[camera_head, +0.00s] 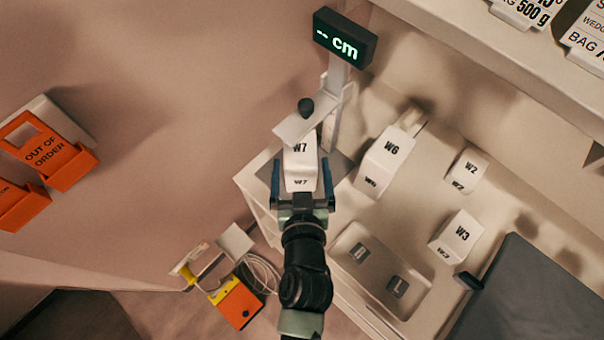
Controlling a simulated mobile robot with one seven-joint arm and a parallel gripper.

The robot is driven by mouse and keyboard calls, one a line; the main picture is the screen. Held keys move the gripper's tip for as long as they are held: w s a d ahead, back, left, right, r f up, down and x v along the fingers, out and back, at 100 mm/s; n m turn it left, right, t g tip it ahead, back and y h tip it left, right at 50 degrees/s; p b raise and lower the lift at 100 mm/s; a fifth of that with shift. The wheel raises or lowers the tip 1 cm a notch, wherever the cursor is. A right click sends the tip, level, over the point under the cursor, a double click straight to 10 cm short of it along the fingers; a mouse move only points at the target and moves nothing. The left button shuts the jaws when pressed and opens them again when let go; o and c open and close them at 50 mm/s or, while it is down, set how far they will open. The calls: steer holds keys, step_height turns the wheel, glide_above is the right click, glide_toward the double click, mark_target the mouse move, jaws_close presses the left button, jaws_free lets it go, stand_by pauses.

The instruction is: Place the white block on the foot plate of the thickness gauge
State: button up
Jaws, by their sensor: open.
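The white block labelled W7 (299,150) stands at the thickness gauge, between the fingers of my open gripper (301,178). One finger is on each side of it; I cannot tell whether either touches. The gauge's grey foot plate (342,166) shows beside the block, which appears to rest on it, though its underside is hidden. The gauge's light flat arm (302,124) with a dark knob reaches over the block's far end. The gauge display (344,40) reads "-- cm".
More white blocks, W6 (384,162), W2 (466,171) and W3 (456,236), stand to the right on the counter. A shallow tray (350,236) holds two small dark labelled pieces. A dark grey panel (530,290) is at lower right. An orange-yellow device (236,304) lies lower left.

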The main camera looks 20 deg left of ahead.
steer(key=v, duration=0.6)
steer(key=shift+s+b, duration=0.3)
steer(key=shift+b, duration=0.1)
steer(key=shift+d+r, duration=0.1)
